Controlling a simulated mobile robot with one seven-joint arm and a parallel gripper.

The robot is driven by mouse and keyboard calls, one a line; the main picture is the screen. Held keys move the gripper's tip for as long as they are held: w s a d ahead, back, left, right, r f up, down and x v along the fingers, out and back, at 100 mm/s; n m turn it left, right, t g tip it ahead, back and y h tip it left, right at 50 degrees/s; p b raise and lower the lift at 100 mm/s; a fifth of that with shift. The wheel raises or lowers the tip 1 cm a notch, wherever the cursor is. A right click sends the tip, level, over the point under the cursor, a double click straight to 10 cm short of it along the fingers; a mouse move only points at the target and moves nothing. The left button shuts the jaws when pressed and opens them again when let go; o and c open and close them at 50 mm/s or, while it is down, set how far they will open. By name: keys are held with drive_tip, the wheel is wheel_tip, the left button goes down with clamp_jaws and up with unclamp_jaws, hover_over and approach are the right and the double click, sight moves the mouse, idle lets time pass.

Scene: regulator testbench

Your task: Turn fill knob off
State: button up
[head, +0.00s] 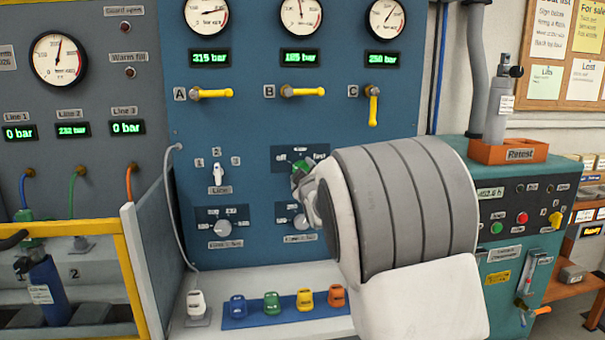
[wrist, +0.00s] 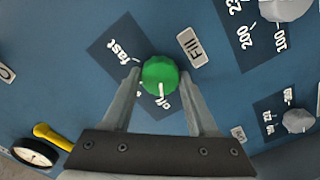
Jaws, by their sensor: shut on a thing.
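The fill knob (wrist: 160,75) is green and sits on a dark label plate on the blue panel. In the wrist view my gripper (wrist: 160,74) has one finger on each side of it, shut on the knob. The knob's white pointer line points toward the "off" marking (wrist: 163,103); the "fast" marking (wrist: 125,50) is on the other side. In the head view the knob (head: 300,167) is partly hidden by my gripper (head: 301,178), and the "off" word shows left of it, "fast" right.
Yellow valve handles A (head: 212,93), B (head: 303,91) and C (head: 373,105) are above. A white line selector (head: 217,174) is to the left, and a grey knob (head: 300,221) is just below. Coloured connectors (head: 271,302) stand on the ledge below.

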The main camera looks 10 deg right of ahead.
drive_tip(key=o, duration=1.4)
drive_tip(key=shift+s, duration=0.1)
drive_tip(key=s+p, duration=0.1)
drive_tip(key=s, duration=1.6)
drive_tip(key=shift+s, duration=0.1)
